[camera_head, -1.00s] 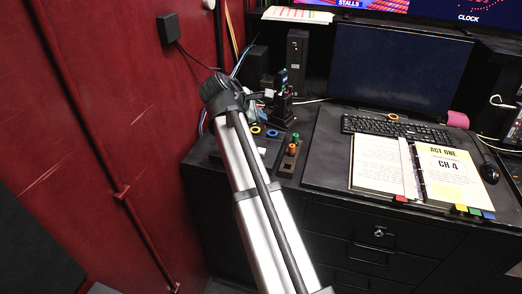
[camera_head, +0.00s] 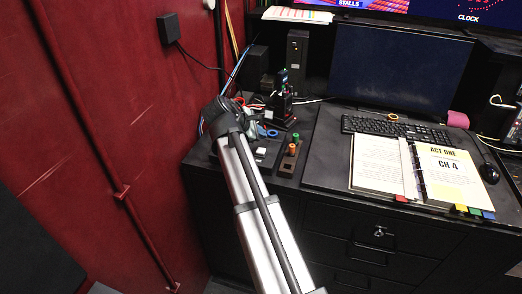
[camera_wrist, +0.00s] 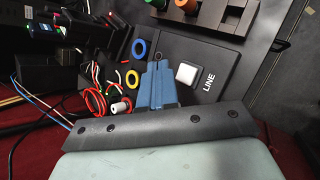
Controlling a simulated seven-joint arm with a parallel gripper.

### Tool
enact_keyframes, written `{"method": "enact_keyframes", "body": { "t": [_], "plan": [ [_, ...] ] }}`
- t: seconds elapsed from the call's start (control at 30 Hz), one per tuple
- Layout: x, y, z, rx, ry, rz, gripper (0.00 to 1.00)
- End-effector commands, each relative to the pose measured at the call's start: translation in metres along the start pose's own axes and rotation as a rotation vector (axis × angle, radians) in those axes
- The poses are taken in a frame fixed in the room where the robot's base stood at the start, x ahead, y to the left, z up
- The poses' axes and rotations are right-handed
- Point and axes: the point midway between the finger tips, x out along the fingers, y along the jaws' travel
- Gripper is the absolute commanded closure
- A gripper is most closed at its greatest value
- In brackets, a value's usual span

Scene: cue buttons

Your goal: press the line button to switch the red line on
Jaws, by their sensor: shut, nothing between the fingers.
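The line button is a white square key (camera_wrist: 187,74) on a dark panel (camera_wrist: 209,55), with the word LINE (camera_wrist: 209,84) printed beside it in the wrist view. My gripper (camera_wrist: 159,66) shows there as two blue fingers, shut together with nothing between them. The fingers are beside the button, on its left, with a small gap in the picture; their height above the panel is hard to tell. The button is not pressed by the fingers.
A blue ring (camera_wrist: 139,48) and a yellow ring (camera_wrist: 131,79) lie near the fingers, with a looped red cable (camera_wrist: 94,103) to the left. A block with green and orange knobs (camera_head: 290,157) stands right of the panel. An open binder (camera_head: 447,175) and keyboard (camera_head: 385,128) lie further right.

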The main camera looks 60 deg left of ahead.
Motion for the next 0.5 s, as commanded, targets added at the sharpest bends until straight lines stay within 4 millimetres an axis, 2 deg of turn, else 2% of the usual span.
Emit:
{"method": "enact_keyframes", "body": {
  "t": [0.2, 0.5],
  "plan": [
    [0.014, -0.01, -0.01, 0.0, 0.0, 0.0, 1.0],
    [0.021, -0.015, -0.015, 0.0, 0.0, 0.0, 1.0]
  ]
}}
